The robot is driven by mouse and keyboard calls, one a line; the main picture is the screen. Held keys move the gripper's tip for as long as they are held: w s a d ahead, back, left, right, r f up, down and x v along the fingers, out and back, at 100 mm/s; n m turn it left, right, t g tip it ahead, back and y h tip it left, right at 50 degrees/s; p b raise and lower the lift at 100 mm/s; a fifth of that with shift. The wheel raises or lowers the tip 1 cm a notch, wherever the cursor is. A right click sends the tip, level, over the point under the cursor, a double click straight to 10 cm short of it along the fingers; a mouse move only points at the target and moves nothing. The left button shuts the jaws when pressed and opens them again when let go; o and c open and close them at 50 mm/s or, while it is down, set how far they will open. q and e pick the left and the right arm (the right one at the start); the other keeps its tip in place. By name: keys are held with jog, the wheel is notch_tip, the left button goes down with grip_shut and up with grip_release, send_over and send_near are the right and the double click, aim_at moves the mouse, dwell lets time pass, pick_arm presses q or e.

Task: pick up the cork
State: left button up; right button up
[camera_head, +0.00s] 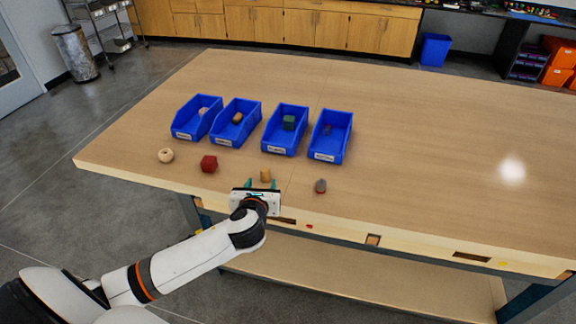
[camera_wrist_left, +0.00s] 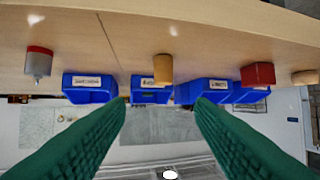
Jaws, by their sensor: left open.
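The cork (camera_head: 266,175) is a small tan cylinder standing on the wooden table near its front edge. It also shows in the left wrist view (camera_wrist_left: 162,69), which looks upside down, roughly centred between the fingers. My left gripper (camera_head: 261,185) is open and empty, with its teal fingers pointing toward the cork from the front edge side. In the left wrist view the fingers (camera_wrist_left: 160,104) are spread apart, and the cork appears beyond their tips. I cannot tell the exact gap. My right gripper is not in view.
A red block (camera_head: 209,164) and a round wooden piece with a hole (camera_head: 166,155) lie left of the cork. A grey and red object (camera_head: 320,186) stands to the right. Several labelled blue bins (camera_head: 284,151) stand behind. The table's right half (camera_head: 440,150) is clear.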

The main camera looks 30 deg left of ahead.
aim_at(264, 171)
pick_arm(q)
jog(key=x, duration=0.5)
jog(key=shift+a+p, duration=0.25)
jog(key=shift+p, duration=0.1)
jog(key=shift+w+a+f, duration=0.15)
jog(key=shift+w+f, duration=0.15)
jog(key=shift+w, duration=0.25)
jog(key=shift+w+a, duration=0.1)
jog(key=shift+w, duration=0.05)
jog(key=shift+f+p+x, duration=0.2)
jog(key=shift+p+x, duration=0.35)
jog(key=shift+x, duration=1.8)
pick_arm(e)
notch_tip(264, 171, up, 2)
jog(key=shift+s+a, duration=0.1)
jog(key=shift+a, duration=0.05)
pick_arm(q)
jog(key=c, duration=1)
